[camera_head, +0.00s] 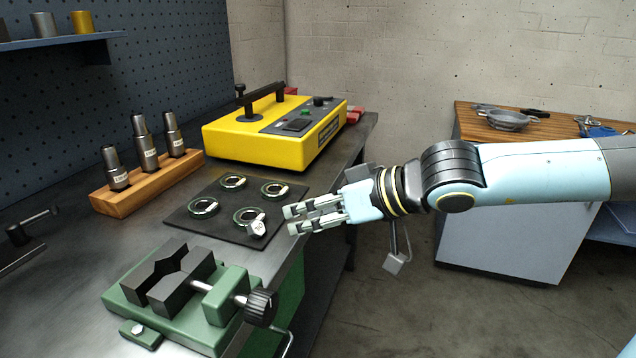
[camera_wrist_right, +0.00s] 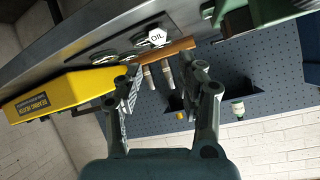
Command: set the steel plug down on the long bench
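The steel plug (camera_head: 257,228), a small silver hexagonal piece, sits on the black mat (camera_head: 185,222) on the long bench (camera_head: 62,238), against the front right green-rimmed ring (camera_head: 243,217). In the right wrist view the plug (camera_wrist_right: 157,36) shows its face marked OIL, beyond the fingertips. My right gripper (camera_head: 292,220) is just right of the plug at the bench's edge, its fingers apart, with a small gap to the plug. In the right wrist view the gripper (camera_wrist_right: 166,75) is open with nothing between its fingers. My left gripper is not in view.
A green vise (camera_head: 160,310) stands in front of the mat. A yellow bearing heater (camera_head: 255,145) stands behind it. A wooden block (camera_head: 150,187) with several steel cylinders is at the left. A wood-topped cabinet (camera_head: 500,215) stands right, across open floor.

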